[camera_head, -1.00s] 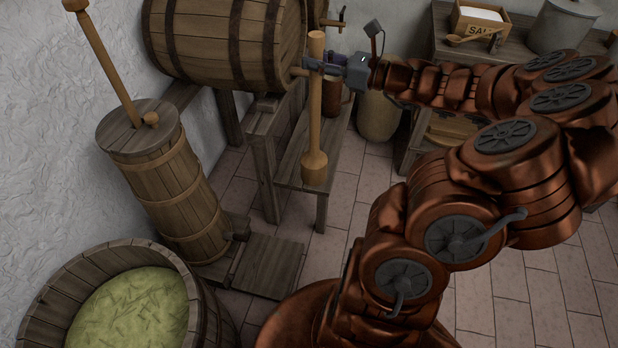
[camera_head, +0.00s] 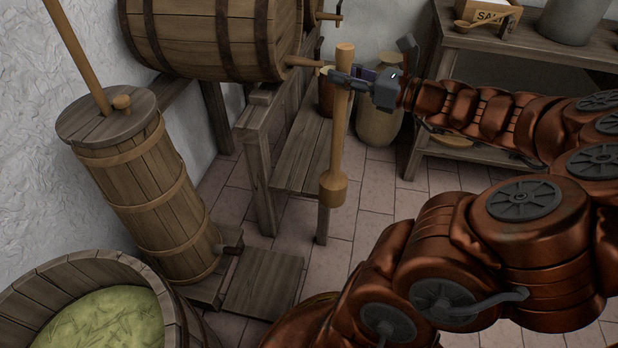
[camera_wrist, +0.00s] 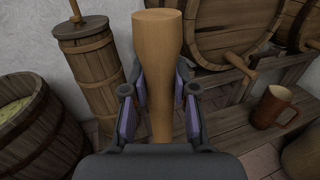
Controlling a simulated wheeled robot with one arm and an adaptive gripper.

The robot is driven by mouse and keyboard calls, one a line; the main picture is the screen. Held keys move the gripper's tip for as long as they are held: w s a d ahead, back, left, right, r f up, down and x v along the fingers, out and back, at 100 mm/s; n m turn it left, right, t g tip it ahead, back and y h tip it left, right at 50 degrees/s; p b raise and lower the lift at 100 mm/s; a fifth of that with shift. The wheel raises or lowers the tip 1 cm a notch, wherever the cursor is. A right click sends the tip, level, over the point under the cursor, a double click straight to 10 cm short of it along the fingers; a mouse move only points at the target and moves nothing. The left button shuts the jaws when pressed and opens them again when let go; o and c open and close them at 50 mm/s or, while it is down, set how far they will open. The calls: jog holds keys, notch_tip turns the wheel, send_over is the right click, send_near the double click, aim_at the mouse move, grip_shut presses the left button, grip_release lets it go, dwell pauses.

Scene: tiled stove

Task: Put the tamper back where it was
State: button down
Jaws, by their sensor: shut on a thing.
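The wooden tamper (camera_head: 337,140) hangs upright in my gripper (camera_head: 343,76), with its wide round end at the bottom and its handle top above the fingers. My gripper is shut on the upper handle, with a finger on each side of it. In the wrist view the tamper (camera_wrist: 160,60) stands between the two fingers (camera_wrist: 159,105). The tamper is in the air in front of the wooden bench by the barrel. Where the tamper was before cannot be told from these frames.
An open tub of shredded cabbage (camera_head: 35,285) stands at the lower left. A churn (camera_head: 150,200) with a stick stands behind it. A barrel (camera_head: 210,35) with a wooden tap lies on a stand. A mug (camera_wrist: 275,108) sits on the low bench. A side table (camera_head: 540,50) holds a salt box (camera_head: 485,14).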

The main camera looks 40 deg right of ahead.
jog(key=shift+f, duration=0.1)
jog(key=w+d+f+b, duration=0.1)
jog(key=w+f+b, duration=0.1)
jog(key=w, duration=0.5)
jog(key=w+d+f+b, duration=0.2)
jog(key=w+f+b, duration=0.1)
jog(key=w, duration=0.5)
jog(key=shift+w+d+b, duration=0.25)
jog(key=shift+w+b, duration=0.05)
jog(key=shift+b, duration=0.6)
jog(key=c, duration=0.9)
grip_release()
jog(key=shift+f, duration=0.15)
